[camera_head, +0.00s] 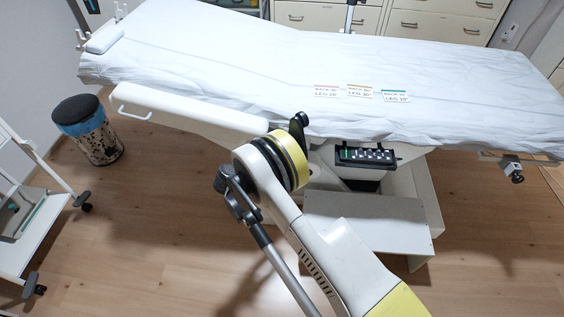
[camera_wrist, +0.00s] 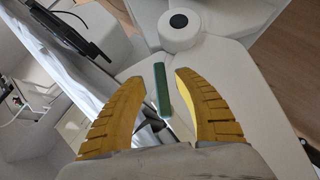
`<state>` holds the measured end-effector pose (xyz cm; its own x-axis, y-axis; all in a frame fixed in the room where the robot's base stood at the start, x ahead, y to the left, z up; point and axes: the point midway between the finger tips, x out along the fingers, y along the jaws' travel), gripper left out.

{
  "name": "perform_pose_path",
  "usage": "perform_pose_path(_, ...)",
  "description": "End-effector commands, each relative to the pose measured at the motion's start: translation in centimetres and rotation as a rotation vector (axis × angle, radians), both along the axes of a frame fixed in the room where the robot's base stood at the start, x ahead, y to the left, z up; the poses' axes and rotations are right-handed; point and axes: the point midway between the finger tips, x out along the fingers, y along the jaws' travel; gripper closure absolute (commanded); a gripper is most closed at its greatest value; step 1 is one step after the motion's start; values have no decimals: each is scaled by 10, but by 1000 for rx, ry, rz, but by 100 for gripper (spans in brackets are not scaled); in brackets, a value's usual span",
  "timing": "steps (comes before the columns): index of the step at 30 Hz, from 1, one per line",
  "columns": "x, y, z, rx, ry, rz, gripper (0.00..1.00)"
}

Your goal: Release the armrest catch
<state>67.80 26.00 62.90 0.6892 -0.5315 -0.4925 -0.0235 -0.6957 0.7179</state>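The couch's white armrest (camera_head: 195,112) runs along its near left side in the head view, with a pale handle (camera_head: 130,113) near its left end. In the wrist view a short green bar (camera_wrist: 161,90), possibly the catch, lies against a white surface (camera_wrist: 215,75) by a round white hub (camera_wrist: 179,28) with a dark centre. My gripper (camera_wrist: 160,76) is open, its yellow fingers on either side of the green bar in the picture. No contact shows, and I cannot tell the depth between them. In the head view my arm hides the gripper and the armrest's right end.
The couch (camera_head: 240,55) has a white sheet with several small labels. A black control panel (camera_head: 365,155) sits under its edge, above a white step (camera_head: 365,215). A stool (camera_head: 88,130) and a white trolley (camera_head: 40,235) stand left. Wooden floor is open between trolley and arm.

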Motion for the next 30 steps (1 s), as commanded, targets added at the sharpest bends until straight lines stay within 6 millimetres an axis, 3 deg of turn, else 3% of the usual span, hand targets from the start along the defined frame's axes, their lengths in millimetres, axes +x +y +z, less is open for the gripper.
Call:
perform_pose_path(6,-35,27,25,-1,0,3,62)
perform_pose_path(12,-55,43,40,-1,0,1,62)
perform_pose_path(30,-61,46,43,-1,0,0,62)
